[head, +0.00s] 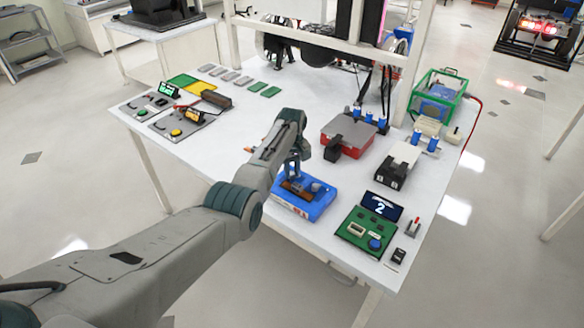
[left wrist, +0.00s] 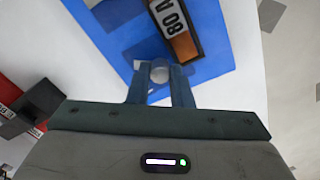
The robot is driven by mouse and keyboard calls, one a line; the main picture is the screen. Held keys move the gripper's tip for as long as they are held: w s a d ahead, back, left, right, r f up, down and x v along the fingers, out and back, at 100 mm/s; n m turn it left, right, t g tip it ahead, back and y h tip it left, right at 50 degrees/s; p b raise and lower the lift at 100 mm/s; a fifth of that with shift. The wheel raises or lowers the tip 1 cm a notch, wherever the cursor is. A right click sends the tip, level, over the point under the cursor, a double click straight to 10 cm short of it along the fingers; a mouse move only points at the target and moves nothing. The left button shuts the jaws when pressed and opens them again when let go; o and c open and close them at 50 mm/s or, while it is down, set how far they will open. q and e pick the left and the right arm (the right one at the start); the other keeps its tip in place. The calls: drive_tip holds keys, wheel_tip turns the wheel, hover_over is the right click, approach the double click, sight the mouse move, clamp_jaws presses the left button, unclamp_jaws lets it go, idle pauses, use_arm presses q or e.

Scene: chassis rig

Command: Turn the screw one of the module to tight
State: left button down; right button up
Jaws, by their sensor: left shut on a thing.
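The blue module (head: 318,207) lies on the white table near its front edge. It carries a dark and orange part (head: 297,189), whose label reads "80 A" in the left wrist view (left wrist: 178,28). My left gripper (head: 291,174) comes down over the module from above. In the left wrist view its two fingers (left wrist: 160,88) are closed around a round grey screw (left wrist: 159,72) on the blue surface (left wrist: 212,68). The gripper hides this screw in the head view. I cannot tell how tight it is. My right gripper is not in view.
A green board with a "2" display (head: 382,206) stands right of the module. A red and grey box (head: 348,135) and a black and white block (head: 398,165) sit behind it. Grey panels (head: 180,127) lie far left. The table's middle (head: 235,120) is clear.

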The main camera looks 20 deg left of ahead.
use_arm(q)
drive_tip(key=m+p, duration=0.1)
drive_tip(key=m, duration=0.2)
drive_tip(key=shift+r+m, duration=0.15)
drive_tip(key=shift+m, duration=0.25)
drive_tip(key=m, duration=0.3)
drive_tip(key=shift+w+m+p, duration=0.1)
drive_tip(key=shift+m+p, duration=0.2)
drive_tip(key=m, duration=0.3)
drive_tip(key=shift+m, duration=0.3)
drive_tip(key=m+p, duration=0.1)
drive_tip(key=m, duration=0.3)
drive_tip(key=shift+m, duration=0.3)
drive_tip(key=m, duration=0.3)
drive_tip(key=shift+m, duration=0.3)
drive_tip(key=m, duration=0.3)
drive_tip(key=shift+m, duration=0.3)
drive_tip(key=m, duration=0.6)
drive_tip(key=shift+p, duration=0.35)
drive_tip(key=shift+m, duration=0.3)
